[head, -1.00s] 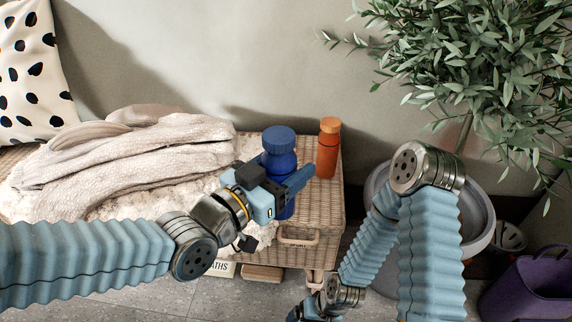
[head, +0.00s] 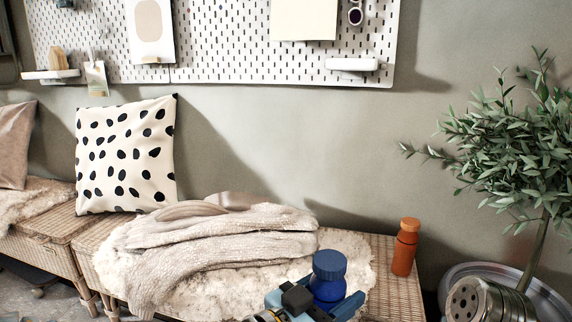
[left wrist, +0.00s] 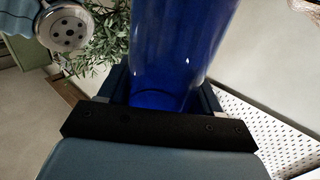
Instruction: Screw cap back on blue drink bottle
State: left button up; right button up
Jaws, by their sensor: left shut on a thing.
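The blue drink bottle (head: 327,288) stands upright low in the head view, in front of the wicker bench. A wide, lighter blue cap (head: 329,264) sits on its top; I cannot tell how tightly. My left gripper (head: 326,305) is shut around the bottle's body, its lower part cut off by the picture's edge. In the left wrist view the glossy blue bottle body (left wrist: 180,50) fills the space between the fingers; the cap is outside that view.
An orange bottle (head: 405,248) stands on the right end of the wicker bench (head: 398,296). A knitted blanket (head: 215,240) and white fleece (head: 240,285) cover its middle. A potted plant (head: 520,160) is at right. A pegboard (head: 225,45) hangs above; a spotted cushion (head: 125,155) leans on the wall.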

pick_arm(q)
jog(key=shift+s+a+r, duration=0.1)
jog(key=shift+s+a, duration=0.15)
jog(key=shift+a, duration=0.3)
jog(key=w+a+f+n+t+y+p, duration=0.3)
jog(key=w+a+n+t+y+p, duration=0.5)
jog(key=w+a, duration=0.95)
jog(key=w+a+f+n+g+y+p, duration=0.1)
jog(key=a+f+y, duration=0.3)
jog(key=a, duration=0.6)
jog(key=shift+w+n+y+p, duration=0.35)
jog(key=shift+n+y+p, duration=0.25)
jog(key=shift+y+p, duration=0.35)
pick_arm(e)
notch_tip(320, 180, up, 10)
jog(key=a, duration=0.1)
jog(key=shift+s+a+r, duration=0.2)
jog(key=shift+s+r, duration=0.05)
jog(key=shift+s, duration=0.2)
pick_arm(q)
jog(key=shift+f, duration=0.2)
jog(key=s+d+f+m+g+h, duration=0.2)
jog(key=s+d+f+m+h, duration=0.2)
jog(key=d+f, duration=0.3)
jog(key=s+d+f+m+g+h, duration=0.2)
jog(key=s+d+f+m+h, duration=0.2)
jog(key=d+f+h, duration=0.3)
jog(key=shift+s+d+g, duration=0.15)
jog(key=shift+d+g, duration=0.15)
jog(key=shift+d, duration=0.55)
